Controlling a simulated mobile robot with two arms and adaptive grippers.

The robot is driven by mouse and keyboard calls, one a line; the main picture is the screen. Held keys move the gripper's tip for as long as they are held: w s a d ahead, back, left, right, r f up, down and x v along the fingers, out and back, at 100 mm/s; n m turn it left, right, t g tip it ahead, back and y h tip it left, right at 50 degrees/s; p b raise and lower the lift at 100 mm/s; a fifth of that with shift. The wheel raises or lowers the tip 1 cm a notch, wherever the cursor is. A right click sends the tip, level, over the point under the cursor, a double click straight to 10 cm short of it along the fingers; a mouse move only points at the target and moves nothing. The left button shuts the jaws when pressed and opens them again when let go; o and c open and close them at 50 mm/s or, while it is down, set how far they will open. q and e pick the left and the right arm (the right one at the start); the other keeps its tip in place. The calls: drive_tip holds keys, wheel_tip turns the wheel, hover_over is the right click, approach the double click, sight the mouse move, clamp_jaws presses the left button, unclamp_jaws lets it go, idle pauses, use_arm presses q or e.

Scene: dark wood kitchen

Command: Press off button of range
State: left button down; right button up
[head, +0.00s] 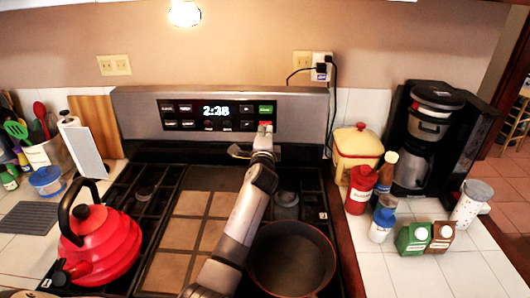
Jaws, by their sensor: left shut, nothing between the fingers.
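The range (222,150) has an upright back panel with a black control strip (190,114) and a clock reading about 2:38. At the strip's right end are a green button (265,109) and, below it, a red-and-white button (265,124); I cannot read which is off. My left arm rises over the cooktop, and my left gripper (262,136) is shut and empty just below the red-and-white button, partly overlapping its lower edge. I cannot tell if it touches the panel. My right gripper is not in view.
A red kettle (103,240) stands on the left burners. A dark pot (291,262) sits at the front right, beside my arm. The right counter holds a yellow canister (357,151), bottles and a coffee maker (425,130). Utensils stand at the left.

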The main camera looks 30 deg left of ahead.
use_arm(q)
drive_tip(key=f+b+v, duration=0.1)
drive_tip(key=v, duration=0.6)
drive_tip(key=shift+s, duration=0.35)
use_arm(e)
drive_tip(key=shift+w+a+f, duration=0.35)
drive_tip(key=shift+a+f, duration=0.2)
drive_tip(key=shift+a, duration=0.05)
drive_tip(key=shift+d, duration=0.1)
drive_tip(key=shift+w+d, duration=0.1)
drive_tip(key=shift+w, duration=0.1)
